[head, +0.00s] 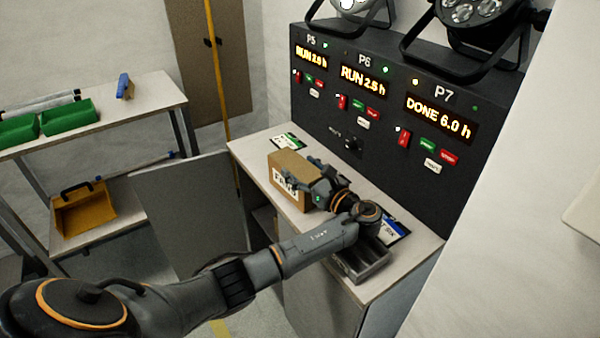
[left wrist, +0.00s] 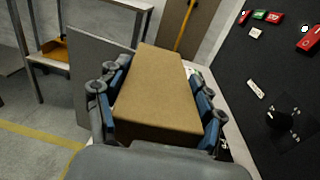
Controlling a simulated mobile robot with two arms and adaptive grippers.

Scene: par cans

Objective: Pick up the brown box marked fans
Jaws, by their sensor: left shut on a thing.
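The brown box marked fans (head: 283,182) is on the white cabinet top, in front of the black control panel; its white label is partly covered by my gripper. My left gripper (head: 305,183) is shut on the box from its right end. In the left wrist view the box (left wrist: 160,92) fills the space between the two blue-padded fingers (left wrist: 158,110), one on each long side. I cannot tell whether the box touches the cabinet top. My right gripper is not in view.
The panel (head: 370,110) stands behind the cabinet top (head: 255,143). A grey tray (head: 362,264) and a blue-white card (head: 396,228) lie to the right, a green-white card (head: 288,141) behind the box. An open cabinet door (head: 185,215) juts left. A shelf with green bins (head: 68,116) stands left.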

